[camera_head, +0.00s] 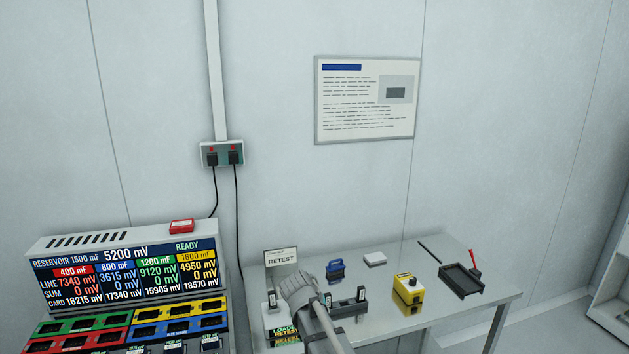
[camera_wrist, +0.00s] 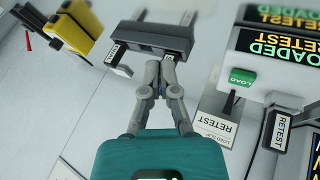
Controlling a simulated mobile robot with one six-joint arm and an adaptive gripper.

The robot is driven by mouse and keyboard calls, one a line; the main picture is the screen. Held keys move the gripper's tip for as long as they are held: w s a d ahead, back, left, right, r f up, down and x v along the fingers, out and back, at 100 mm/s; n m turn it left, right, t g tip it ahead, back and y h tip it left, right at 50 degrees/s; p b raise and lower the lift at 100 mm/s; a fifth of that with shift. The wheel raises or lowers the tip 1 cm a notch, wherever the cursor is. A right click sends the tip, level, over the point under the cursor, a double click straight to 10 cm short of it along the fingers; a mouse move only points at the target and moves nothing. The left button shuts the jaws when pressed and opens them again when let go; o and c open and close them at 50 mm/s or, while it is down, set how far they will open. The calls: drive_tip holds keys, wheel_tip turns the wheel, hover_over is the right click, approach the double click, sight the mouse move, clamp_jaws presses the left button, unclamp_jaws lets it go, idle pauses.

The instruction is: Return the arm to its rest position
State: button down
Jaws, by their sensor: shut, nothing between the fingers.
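My gripper (camera_wrist: 161,62) shows in the wrist view as a teal body with two grey fingers drawn together, shut and empty. It is over the table (camera_head: 400,326), with a dark grey slotted holder (camera_wrist: 150,38) beyond the fingertips. I cannot tell whether the fingers touch the holder. In the head view my grey arm reaches up from the bottom edge to the table's left part. The fingers cannot be made out there.
A display console (camera_head: 125,255) stands left; a wall rises behind.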

drive_tip(key=s+d+f+g+y, duration=0.1)
drive_tip(key=s+d+g+y, duration=0.1)
drive_tip(key=s+d, duration=0.5)
drive_tip(key=s+d+f+m+g+y, duration=0.1)
drive_tip(key=s+d+f+g+y, duration=0.1)
drive_tip(key=s+d, duration=0.5)
drive_tip(key=s+g, duration=0.1)
drive_tip(key=s, duration=0.5)
drive_tip(key=shift+d+f+m+y, duration=0.15)
drive_tip(key=shift+d+m+y, duration=0.1)
drive_tip(key=shift+m+y, duration=0.05)
